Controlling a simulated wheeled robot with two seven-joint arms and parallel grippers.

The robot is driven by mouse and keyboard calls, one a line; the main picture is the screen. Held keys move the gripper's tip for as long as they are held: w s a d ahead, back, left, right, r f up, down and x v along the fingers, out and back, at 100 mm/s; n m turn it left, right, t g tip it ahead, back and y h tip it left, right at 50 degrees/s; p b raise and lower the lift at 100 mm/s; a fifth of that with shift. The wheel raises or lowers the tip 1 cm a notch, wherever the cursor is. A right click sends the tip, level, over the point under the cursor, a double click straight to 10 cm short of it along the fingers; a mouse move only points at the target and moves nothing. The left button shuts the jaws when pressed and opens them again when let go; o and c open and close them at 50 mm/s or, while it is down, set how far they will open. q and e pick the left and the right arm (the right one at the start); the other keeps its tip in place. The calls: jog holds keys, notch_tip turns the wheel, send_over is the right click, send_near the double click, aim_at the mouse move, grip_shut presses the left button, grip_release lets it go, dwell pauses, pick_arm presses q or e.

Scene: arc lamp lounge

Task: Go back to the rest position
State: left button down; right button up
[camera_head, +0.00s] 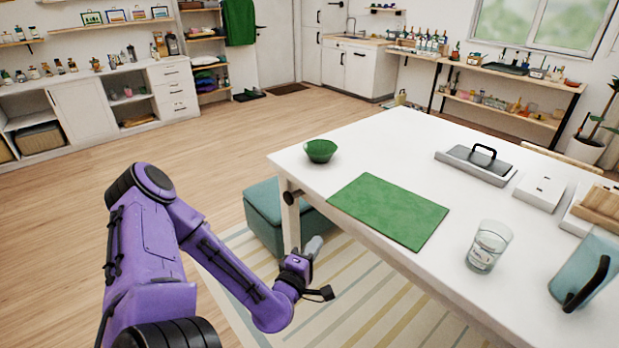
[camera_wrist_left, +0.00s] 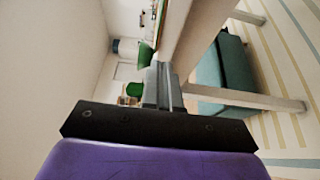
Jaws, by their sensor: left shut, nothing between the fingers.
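My left gripper (camera_head: 313,248) is at the end of the purple arm that comes in from the left. It is beside the near left edge of the white table (camera_head: 389,133), apart from it and below the tabletop. Its fingers are shut with nothing between them; in the left wrist view the closed fingers (camera_wrist_left: 163,88) point away from the camera. My right gripper is in neither view.
A green bowl (camera_head: 320,151), green mat (camera_head: 388,210), glass (camera_head: 488,246), grey caddy (camera_head: 476,165) and blue pitcher (camera_head: 585,268) are on the table. A teal ottoman (camera_head: 264,214) stands by the table leg. Open wooden floor (camera_head: 60,230) lies to the left.

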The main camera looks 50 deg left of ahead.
pick_arm(q)
jog(key=s+d+f+m+g+h, duration=0.25)
jog(key=f+m+g, duration=0.2)
jog(key=f, duration=0.25)
jog(key=s+d+f+m+g+h, duration=0.1)
jog(key=s+d+f+m+g, duration=0.1)
jog(key=s+f+m+g, duration=0.3)
jog(key=s+d+f+m+g, duration=0.2)
jog(key=s+f+m, duration=0.1)
jog(key=s+f, duration=0.2)
jog(key=s+d+f+m+g, duration=0.2)
jog(key=s+d+f+m, duration=0.1)
jog(key=s, duration=0.6)
jog(key=shift+f, duration=0.9)
jog(key=shift+y, duration=0.25)
